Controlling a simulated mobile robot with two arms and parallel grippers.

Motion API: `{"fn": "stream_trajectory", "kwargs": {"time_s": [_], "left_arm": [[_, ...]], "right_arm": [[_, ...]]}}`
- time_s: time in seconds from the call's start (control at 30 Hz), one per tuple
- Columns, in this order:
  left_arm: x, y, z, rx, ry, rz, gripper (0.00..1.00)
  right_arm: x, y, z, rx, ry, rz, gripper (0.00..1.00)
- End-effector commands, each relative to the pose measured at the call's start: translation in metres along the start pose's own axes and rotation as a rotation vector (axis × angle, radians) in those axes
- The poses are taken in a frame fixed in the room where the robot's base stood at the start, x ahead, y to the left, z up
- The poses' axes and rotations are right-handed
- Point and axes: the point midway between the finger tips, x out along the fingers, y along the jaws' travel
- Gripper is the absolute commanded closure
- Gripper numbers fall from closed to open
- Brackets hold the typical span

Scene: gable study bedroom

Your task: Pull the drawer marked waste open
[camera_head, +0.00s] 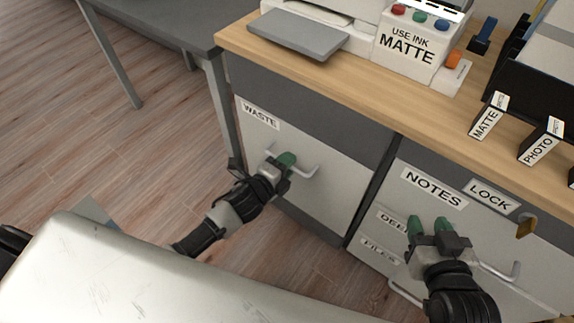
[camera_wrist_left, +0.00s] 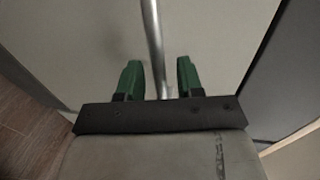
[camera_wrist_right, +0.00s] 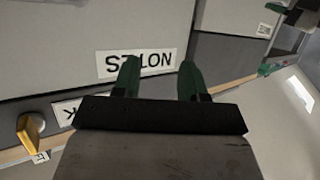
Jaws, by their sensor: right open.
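The drawer marked waste (camera_head: 335,205) is a pale front under the wooden desk top, with a WASTE label (camera_head: 260,115) at its upper left. It looks closed. Its silver bar handle (camera_head: 310,170) is partly hidden by my left gripper (camera_head: 284,161). In the left wrist view the handle (camera_wrist_left: 153,35) runs between the green fingers of my left gripper (camera_wrist_left: 158,78), with a gap on each side.
The NOTES and LOCK front (camera_head: 460,235) with a brass lock knob (camera_head: 526,228) is right of the waste drawer. A grey table (camera_head: 165,25) stands at upper left. Bare wood floor (camera_head: 120,140) lies left of the drawer. A pale surface (camera_head: 150,280) fills the lower left.

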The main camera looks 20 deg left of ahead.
Motion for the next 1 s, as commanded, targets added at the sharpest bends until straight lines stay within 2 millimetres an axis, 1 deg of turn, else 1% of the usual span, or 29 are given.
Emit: {"fn": "stream_trajectory", "kwargs": {"time_s": [0.1, 0.33, 0.57, 0.6, 0.93, 1.0], "left_arm": [[0.0030, 0.0001, -0.0002, 0.000, 0.000, 0.000, 0.64], [0.0030, -0.0001, -0.0003, 0.000, 0.000, 0.000, 0.64], [0.0029, 0.0000, -0.0002, 0.000, 0.000, 0.000, 0.99], [0.0029, 0.0000, -0.0002, 0.000, 0.000, 0.000, 1.00], [0.0010, 0.0005, -0.0002, 0.000, 0.000, 0.002, 1.00], [-0.0019, 0.0011, -0.0002, -0.001, 0.000, 0.003, 1.00]], "right_arm": [[0.0007, -0.0005, -0.0026, 0.000, 0.020, -0.001, 0.57], [0.0006, -0.0005, -0.0030, 0.000, 0.021, -0.001, 0.57], [0.0007, -0.0005, -0.0029, 0.000, 0.021, -0.001, 0.57], [0.0007, -0.0005, -0.0029, 0.000, 0.020, -0.001, 0.57], [0.0004, -0.0005, -0.0029, 0.000, 0.014, -0.001, 0.57], [-0.0011, 0.0005, 0.0016, 0.000, -0.022, 0.001, 0.57]]}}
